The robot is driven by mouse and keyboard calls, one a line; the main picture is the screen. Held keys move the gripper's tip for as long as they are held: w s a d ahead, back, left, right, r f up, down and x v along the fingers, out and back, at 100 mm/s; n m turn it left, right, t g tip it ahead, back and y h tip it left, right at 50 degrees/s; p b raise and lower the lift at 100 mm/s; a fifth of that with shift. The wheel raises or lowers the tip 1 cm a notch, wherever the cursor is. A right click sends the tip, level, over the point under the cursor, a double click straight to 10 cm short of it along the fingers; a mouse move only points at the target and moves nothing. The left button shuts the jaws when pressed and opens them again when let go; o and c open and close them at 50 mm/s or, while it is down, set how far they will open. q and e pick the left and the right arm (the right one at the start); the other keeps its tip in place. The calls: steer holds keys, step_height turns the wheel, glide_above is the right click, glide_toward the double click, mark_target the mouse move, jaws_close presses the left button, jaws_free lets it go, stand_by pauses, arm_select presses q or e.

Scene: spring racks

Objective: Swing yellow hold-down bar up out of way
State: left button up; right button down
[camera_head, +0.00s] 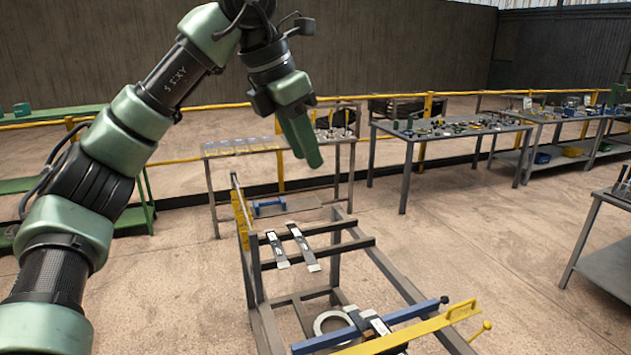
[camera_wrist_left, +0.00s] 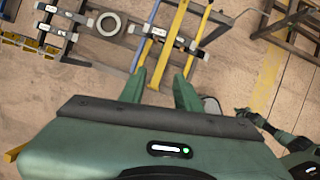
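The yellow hold-down bar (camera_head: 415,333) lies low across the near end of a dark metal rack, with a handle at its right end. It also shows in the left wrist view (camera_wrist_left: 172,40), beside a blue bar (camera_wrist_left: 147,38). My left gripper (camera_head: 310,158) is raised in the air, well apart from the yellow bar. In the left wrist view its two green fingers (camera_wrist_left: 160,90) are spread with nothing between them. Dark and green robot parts (camera_wrist_left: 268,125) show at the right of that view; whether my right gripper is open is unclear.
The rack frame (camera_head: 385,265) carries flat strips, a ring (camera_head: 322,318) and the blue bar (camera_head: 375,325). A yellow upright piece (camera_head: 240,215) stands at its far left end. Tables with parts stand behind, and a grey table (camera_head: 610,265) stands at right. Floor between is clear.

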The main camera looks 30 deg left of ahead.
arm_select(q)
steer(key=shift+v, duration=0.95)
